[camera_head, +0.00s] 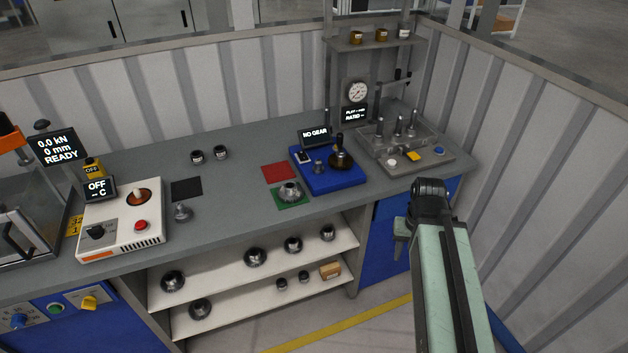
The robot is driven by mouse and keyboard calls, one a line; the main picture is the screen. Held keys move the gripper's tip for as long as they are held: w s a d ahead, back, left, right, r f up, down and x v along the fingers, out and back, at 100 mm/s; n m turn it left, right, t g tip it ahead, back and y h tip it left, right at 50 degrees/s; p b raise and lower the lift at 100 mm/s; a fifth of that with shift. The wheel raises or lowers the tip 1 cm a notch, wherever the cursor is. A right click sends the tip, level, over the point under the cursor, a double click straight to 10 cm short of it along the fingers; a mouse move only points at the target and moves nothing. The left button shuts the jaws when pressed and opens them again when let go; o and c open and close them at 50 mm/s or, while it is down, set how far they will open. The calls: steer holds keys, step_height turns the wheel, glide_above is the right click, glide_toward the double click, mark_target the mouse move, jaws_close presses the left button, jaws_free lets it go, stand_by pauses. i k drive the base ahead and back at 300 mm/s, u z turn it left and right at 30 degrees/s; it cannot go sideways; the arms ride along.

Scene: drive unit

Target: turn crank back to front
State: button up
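A blue unit (327,178) stands on the bench right of centre, with a small display reading "NO GEAR". On it sits a dark round part (341,161) with an upright black handle (339,141), which looks like the crank; its exact turn angle is too small to tell. A short metal post (319,167) stands to its left. My arm rises from the lower right, its dark joint in front of the bench's right end. My gripper (400,236) shows only as a small grey piece left of the arm, below the bench top, apart from the blue unit. Its fingers are mostly hidden.
A grey fixture (440,162) with several posts stands right of the blue unit, below a gauge (357,92). A metal gear (290,191) lies on a green mat (280,203), near a red mat (278,172). A heater box (122,217) stands left. Corrugated walls enclose the bench.

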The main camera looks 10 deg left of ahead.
mark_target(340, 160)
steer(key=u, duration=0.6)
steer(key=i, duration=0.95)
steer(key=u, duration=1.4)
steer(key=k, duration=0.65)
steer(key=u, duration=0.3)
steer(key=i, duration=0.5)
steer(key=z, duration=0.05)
